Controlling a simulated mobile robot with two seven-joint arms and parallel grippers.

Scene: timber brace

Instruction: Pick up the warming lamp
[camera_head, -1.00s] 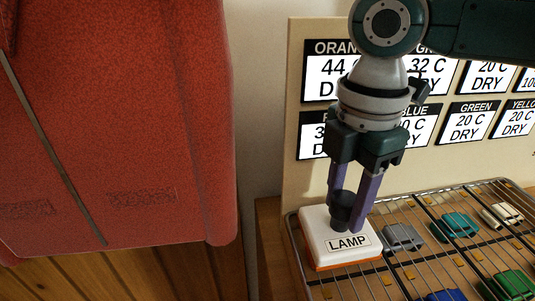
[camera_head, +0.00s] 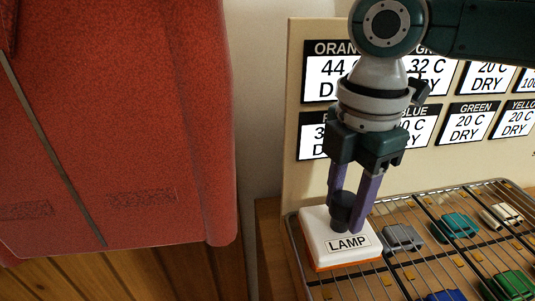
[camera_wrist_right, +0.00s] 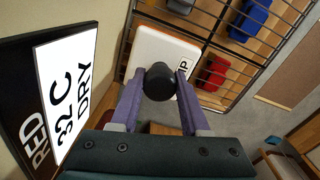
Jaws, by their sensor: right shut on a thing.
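The warming lamp (camera_head: 318,240) is a white box with an orange lower edge, a LAMP label and a dark round knob on top. It sits at the near left corner of the wire rack in the head view. My right gripper (camera_head: 352,212) points down over it, its purple fingers shut on the dark knob. In the right wrist view the lamp (camera_wrist_right: 150,48) shows beyond the fingers, with the knob (camera_wrist_right: 159,82) between the fingertips. I cannot tell whether the lamp is clear of the rack. My left gripper is not in view.
The wire rack (camera_head: 292,236) holds several coloured clips, including a grey one (camera_head: 402,238) and a teal one (camera_head: 455,226) right of the lamp. A board (camera_head: 294,180) with temperature signs stands behind. A large red surface (camera_head: 120,120) fills the left.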

